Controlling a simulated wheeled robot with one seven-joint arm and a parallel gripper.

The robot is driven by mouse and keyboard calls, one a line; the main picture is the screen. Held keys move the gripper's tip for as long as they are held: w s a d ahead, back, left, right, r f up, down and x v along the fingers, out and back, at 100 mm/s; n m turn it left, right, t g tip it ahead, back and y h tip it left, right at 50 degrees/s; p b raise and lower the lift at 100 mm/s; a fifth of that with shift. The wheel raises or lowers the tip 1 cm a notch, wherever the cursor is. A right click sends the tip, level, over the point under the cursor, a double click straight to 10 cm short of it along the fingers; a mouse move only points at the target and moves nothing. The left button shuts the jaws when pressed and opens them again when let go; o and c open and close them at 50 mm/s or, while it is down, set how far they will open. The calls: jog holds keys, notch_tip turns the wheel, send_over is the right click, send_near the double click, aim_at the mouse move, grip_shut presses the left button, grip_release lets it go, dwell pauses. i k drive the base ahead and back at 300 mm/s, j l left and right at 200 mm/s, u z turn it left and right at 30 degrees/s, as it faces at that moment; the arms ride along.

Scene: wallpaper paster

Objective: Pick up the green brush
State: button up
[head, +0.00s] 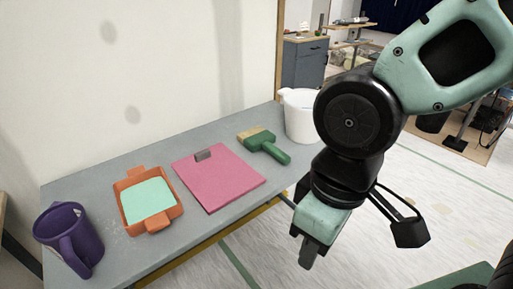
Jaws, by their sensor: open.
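The green brush (265,145) lies flat on the grey table, between the pink clipboard and the white bucket. Its pale bristles point to the back left and its green handle points to the front right. My gripper (307,258) hangs in front of the table's edge, to the right of and nearer than the brush, pointing down. It is apart from the brush and holds nothing that I can see.
On the grey table (100,185) are a pink clipboard (222,180), an orange tray (130,183) with a light green content, a purple mug (75,238) and a white bucket (300,118) close to my arm. A wall stands behind. Open floor lies in front.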

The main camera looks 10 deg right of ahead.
aim_at(254, 139)
jog(key=i+j+z, duration=0.3)
jog(key=z, duration=0.2)
jog(key=i+j+z, duration=0.3)
jog(key=j+z, duration=0.2)
jog(key=i+j+z, duration=0.15)
jog(key=j+z, duration=0.35)
